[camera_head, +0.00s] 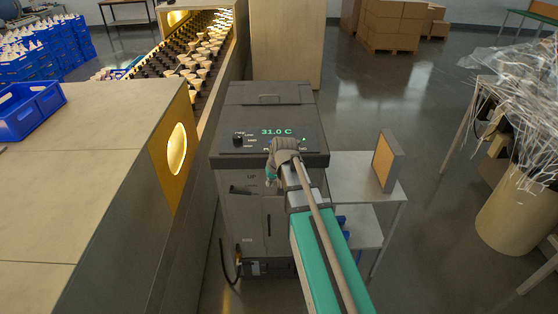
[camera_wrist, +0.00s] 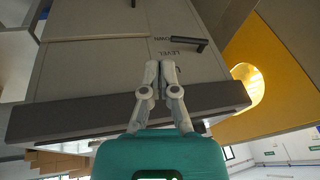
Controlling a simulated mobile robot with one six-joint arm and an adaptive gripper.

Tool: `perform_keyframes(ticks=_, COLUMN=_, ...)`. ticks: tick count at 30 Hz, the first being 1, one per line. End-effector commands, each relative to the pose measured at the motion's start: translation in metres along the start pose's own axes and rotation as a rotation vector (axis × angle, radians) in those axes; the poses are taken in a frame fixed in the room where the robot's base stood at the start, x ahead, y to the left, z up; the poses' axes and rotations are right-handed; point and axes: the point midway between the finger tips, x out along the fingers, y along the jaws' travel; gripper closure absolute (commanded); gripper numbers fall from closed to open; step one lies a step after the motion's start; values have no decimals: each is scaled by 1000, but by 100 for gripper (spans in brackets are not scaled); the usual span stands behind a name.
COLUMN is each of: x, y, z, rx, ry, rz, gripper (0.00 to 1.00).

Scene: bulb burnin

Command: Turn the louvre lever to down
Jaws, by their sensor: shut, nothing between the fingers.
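The grey cabinet (camera_head: 239,215) has a dark lever (camera_head: 240,190) on its front face, lying roughly sideways just below the letters UP. In the wrist view the picture is turned over, and the lever (camera_wrist: 188,46) is a short dark bar, slightly slanted, beside small printed labels. My gripper (camera_wrist: 161,66) is shut and empty, its fingertips close to the labels and apart from the lever. In the head view my gripper (camera_head: 271,177) is in front of the cabinet's upper front, to the right of the lever, and my arm hides part of the face.
The control panel (camera_head: 262,139) on top reads 31.0 C. A small white table (camera_head: 355,168) with an upright panel (camera_head: 386,160) stands on the right. Open floor (camera_head: 430,100) lies beyond.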

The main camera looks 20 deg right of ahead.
Motion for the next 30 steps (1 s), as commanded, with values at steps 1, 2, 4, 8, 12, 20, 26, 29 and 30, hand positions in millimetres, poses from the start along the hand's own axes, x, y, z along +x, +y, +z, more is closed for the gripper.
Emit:
perform_keyframes(ticks=1, x=4, y=-10, z=39, rx=-26, ry=-44, rz=21, gripper=100)
perform_keyframes(ticks=2, x=4, y=-15, z=54, rx=-39, ry=-70, rz=34, gripper=100)
perform_keyframes(ticks=4, x=4, y=-22, z=88, rx=-66, ry=-127, rz=68, gripper=100)
perform_keyframes(ticks=8, x=2, y=-31, z=140, rx=-107, ry=-213, rz=123, gripper=100)
perform_keyframes(ticks=12, x=-2, y=-34, z=170, rx=-130, ry=-268, rz=163, gripper=100)
perform_keyframes(ticks=20, x=-4, y=-35, z=179, rx=-137, ry=-289, rz=180, gripper=100)
perform_keyframes(ticks=26, x=-3, y=-35, z=178, rx=-137, ry=-287, rz=178, gripper=100)
perform_keyframes(ticks=29, x=-3, y=-35, z=178, rx=-137, ry=-287, rz=178, gripper=100)
perform_keyframes(ticks=30, x=-3, y=-35, z=178, rx=-137, ry=-287, rz=178, gripper=100)
